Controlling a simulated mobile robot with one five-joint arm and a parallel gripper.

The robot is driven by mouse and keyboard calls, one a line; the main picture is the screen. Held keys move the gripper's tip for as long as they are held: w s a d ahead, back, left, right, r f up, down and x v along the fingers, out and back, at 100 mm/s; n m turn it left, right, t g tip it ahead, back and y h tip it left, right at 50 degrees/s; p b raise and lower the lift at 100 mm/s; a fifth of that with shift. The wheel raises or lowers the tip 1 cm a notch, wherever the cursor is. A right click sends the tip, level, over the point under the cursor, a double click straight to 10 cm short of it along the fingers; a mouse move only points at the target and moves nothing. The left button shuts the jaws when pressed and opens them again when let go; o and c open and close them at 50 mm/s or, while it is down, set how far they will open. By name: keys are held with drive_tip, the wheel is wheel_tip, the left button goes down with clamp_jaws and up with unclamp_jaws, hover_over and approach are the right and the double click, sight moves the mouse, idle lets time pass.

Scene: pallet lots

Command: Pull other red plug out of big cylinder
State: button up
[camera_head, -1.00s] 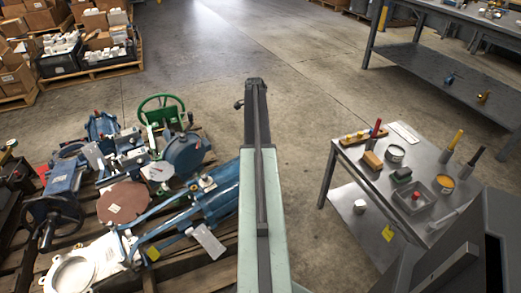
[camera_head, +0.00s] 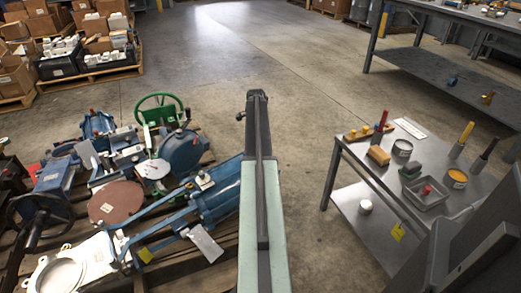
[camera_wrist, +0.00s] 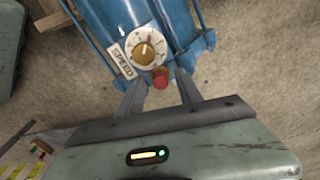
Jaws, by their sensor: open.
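The big blue cylinder (camera_head: 222,198) lies on the pallet just left of my arm in the head view. In the wrist view the cylinder (camera_wrist: 178,22) fills the top middle, with a "SPEED" label and a dial (camera_wrist: 145,48) on its near end. A red plug (camera_wrist: 160,77) sits on that end just below the dial. My gripper (camera_wrist: 161,80) is open, its two fingers on either side of the red plug. I cannot tell whether they touch it. Another small red piece (camera_head: 427,189) lies in a grey tray (camera_head: 441,203) on the steel cart.
The pallet left of my arm holds several machine parts, including a green handwheel (camera_head: 160,111) and a brown disc (camera_head: 115,203). The steel cart (camera_head: 345,142) at right carries cans, brushes and blocks. Bare floor (camera_head: 290,90) lies ahead between them.

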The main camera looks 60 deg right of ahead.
idle(0.9)
clamp_jaws()
idle(1.2)
drive_tip(key=shift+r, duration=0.1)
drive_tip(key=shift+w+a+r+p, duration=0.1)
drive_tip(key=shift+r+p, duration=1.4)
drive_tip(key=shift+a+r+p, duration=0.1)
drive_tip(key=shift+r+p, duration=1.4)
